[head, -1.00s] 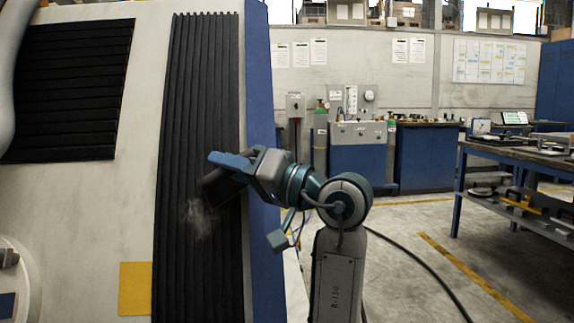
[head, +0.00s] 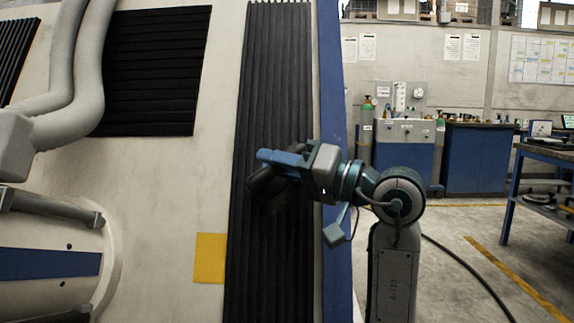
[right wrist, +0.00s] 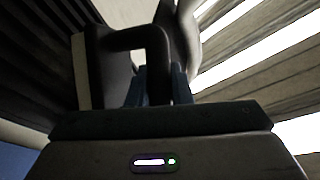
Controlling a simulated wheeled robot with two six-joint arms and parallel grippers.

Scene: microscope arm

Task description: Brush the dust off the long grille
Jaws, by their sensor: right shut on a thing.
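The long grille (head: 285,70) is a tall black panel of vertical ribs on the pale machine wall in the head view. My right gripper (head: 272,164), with blue fingers, is in front of its middle. It is shut on a dark brush (head: 262,186) by its black handle (right wrist: 155,40), which shows large in the right wrist view. The brush is at the grille face; I cannot tell whether it touches. No clear dust patch shows on the grille now; the part behind the gripper is hidden. My left gripper is not in view.
A square black louvre (head: 155,70) and a yellow plate (head: 210,258) are left of the grille. Thick pale tubes (head: 75,85) stand at far left. A blue strip (head: 334,250) edges the machine. A workbench (head: 540,155) stands at right beyond open floor.

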